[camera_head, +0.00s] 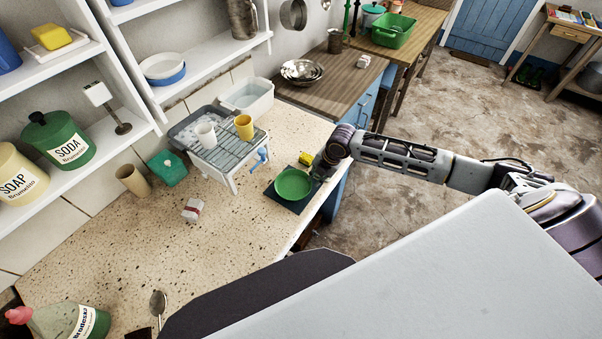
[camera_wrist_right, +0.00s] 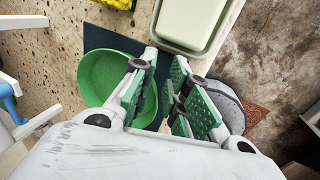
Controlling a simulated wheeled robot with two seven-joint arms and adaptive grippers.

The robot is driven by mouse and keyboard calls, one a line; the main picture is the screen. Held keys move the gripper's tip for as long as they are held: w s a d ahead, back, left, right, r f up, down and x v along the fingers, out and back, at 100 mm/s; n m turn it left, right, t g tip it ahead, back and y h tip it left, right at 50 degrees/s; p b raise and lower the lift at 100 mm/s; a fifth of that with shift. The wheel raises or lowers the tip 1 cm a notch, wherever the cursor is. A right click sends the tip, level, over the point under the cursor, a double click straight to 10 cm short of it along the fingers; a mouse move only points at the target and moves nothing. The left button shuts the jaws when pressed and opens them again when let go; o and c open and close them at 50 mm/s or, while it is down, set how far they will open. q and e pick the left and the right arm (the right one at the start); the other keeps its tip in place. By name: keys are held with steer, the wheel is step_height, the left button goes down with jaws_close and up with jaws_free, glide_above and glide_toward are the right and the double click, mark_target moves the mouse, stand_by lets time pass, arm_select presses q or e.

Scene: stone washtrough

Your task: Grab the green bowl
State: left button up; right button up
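The green bowl (camera_head: 292,184) sits upright on a dark mat (camera_head: 299,205) near the right edge of the speckled counter. My right gripper (camera_head: 321,169) is low beside the bowl's right side in the head view. In the right wrist view, the bowl (camera_wrist_right: 98,76) is at the left. The right gripper (camera_wrist_right: 166,60) is open there, with a gap between its green-padded fingers. One finger overlaps the bowl in the picture and the other is to the right of it. I cannot tell whether either touches the rim. My left gripper is not in view.
A yellow item (camera_head: 306,158) lies just behind the bowl. A wire rack (camera_head: 228,153) with two cups stands to the left. In the wrist view, a pale green tray (camera_wrist_right: 194,22) is close to the fingers. The counter left of the mat is mostly free.

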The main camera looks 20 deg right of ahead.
steer(key=shift+x, duration=1)
steer(key=shift+s, duration=0.1)
steer(key=shift+c, duration=0.2)
jaws_close()
